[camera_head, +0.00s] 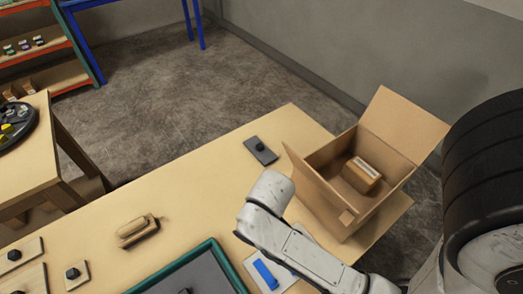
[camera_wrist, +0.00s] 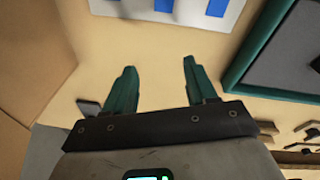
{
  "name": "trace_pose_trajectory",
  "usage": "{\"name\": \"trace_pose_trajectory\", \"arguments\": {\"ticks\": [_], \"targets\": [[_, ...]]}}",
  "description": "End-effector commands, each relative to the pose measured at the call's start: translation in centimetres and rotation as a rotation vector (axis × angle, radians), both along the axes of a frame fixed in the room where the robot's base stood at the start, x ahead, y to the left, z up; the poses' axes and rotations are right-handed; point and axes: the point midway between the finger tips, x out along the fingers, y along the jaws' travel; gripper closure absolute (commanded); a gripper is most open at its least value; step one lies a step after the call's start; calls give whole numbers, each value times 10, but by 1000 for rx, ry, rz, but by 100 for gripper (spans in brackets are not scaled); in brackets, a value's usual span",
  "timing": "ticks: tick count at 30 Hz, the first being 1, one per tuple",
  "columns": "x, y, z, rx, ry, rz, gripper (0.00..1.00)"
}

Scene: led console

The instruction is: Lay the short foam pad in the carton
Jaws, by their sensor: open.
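The open carton (camera_head: 330,205) stands on the right end of the table, flaps spread. A tan block with a pale top (camera_head: 362,173) lies inside it. A small dark grey pad with a black knob (camera_head: 261,151) lies flat on the table left of the carton; I cannot tell surely whether it is the short foam pad. My gripper (camera_wrist: 158,63) is open and empty above bare table in the wrist view. The carton's brown wall (camera_wrist: 30,60) is at the left there. In the head view my arm hides the gripper.
A green-rimmed tray with a grey inside (camera_head: 215,244) lies at the front, beside a white board with blue strips (camera_head: 265,274). A tan block (camera_head: 137,230) and small knobbed plates (camera_head: 76,274) lie to the left. The table between block and carton is largely clear.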

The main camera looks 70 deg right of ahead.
Motion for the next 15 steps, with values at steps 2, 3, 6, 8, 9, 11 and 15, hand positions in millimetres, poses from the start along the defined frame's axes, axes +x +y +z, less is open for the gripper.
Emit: {"name": "trace_pose_trajectory", "arguments": {"ticks": [2,3,6,8,9,11,15], "targets": [[10,-14,-4,-17,-7,-58,44],[15,-21,-6,-26,-10,-91,44],[28,-42,-8,-47,-20,-184,44],[37,-56,-10,-61,-28,-251,44],[43,-67,-11,-71,-33,-302,44],[53,-86,-12,-83,-43,-392,44],[77,-139,-12,-106,-68,-655,44]]}}
